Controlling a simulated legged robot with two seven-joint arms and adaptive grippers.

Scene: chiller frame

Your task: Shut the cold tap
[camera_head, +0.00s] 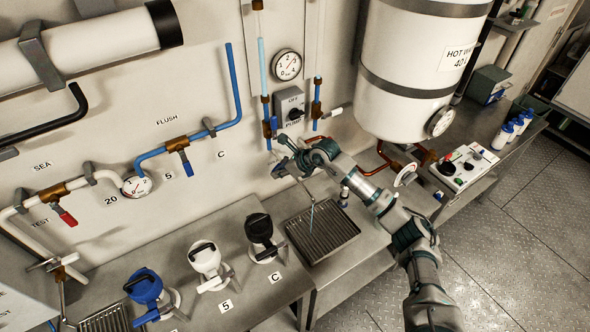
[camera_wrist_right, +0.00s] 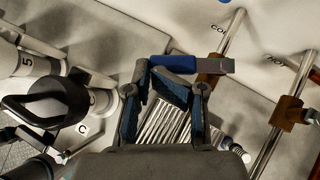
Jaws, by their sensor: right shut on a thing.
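The cold tap has a blue handle (camera_wrist_right: 173,63) and a brass body (camera_wrist_right: 212,74) on a vertical pipe under a partly hidden "COLD" label in the wrist view. My right gripper (camera_wrist_right: 171,80) has its fingers at the blue handle, shut on it. The handle points sideways, across the pipe, in that view. In the head view my right gripper (camera_head: 284,158) is at the wall below the pump switch and hides most of the tap. A thin pale streak, seemingly water, runs down to the drain grate (camera_head: 325,232). My left gripper is not in view.
A second brass tap (camera_wrist_right: 287,112) on the hot pipe stands to the right in the wrist view. The white hot water tank (camera_head: 408,70) hangs above my right arm. Black, white and blue hand pumps (camera_head: 206,262) line the counter at left. The pump switch (camera_head: 291,108) is just above.

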